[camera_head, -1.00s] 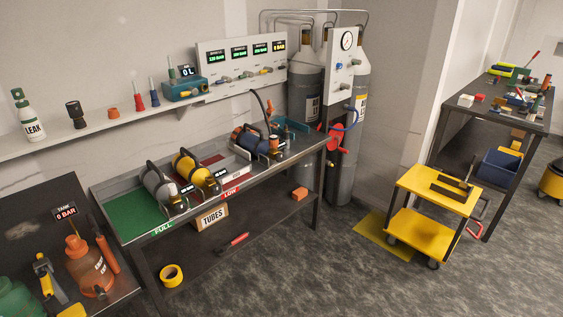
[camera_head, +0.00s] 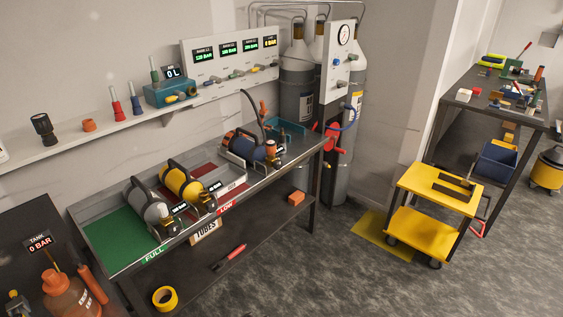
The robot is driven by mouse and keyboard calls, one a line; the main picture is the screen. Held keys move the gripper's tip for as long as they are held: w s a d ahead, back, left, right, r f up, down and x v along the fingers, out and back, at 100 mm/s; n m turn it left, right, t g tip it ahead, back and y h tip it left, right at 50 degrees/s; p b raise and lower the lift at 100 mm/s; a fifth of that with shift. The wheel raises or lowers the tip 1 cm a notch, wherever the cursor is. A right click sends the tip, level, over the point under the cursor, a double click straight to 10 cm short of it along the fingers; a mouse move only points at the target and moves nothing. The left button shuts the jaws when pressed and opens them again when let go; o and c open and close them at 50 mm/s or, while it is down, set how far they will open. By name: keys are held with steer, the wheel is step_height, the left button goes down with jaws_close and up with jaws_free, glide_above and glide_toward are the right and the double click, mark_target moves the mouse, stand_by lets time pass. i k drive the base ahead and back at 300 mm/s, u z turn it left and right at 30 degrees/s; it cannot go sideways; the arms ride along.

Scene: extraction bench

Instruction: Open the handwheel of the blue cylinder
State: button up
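My gripper is not in view.
A yellow cylinder (camera_head: 181,183) and a grey cylinder (camera_head: 148,213) lie farther left on the bench (camera_head: 110,270). A black hose (camera_head: 252,108) rises behind the blue cylinder. Tall grey cylinders (camera_head: 298,75) stand behind. A yellow cart (camera_head: 440,190) stands right; floor in front is clear.

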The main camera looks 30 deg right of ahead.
mark_target(277, 164)
steer(key=i, duration=1.2)
steer(key=u, duration=0.05)
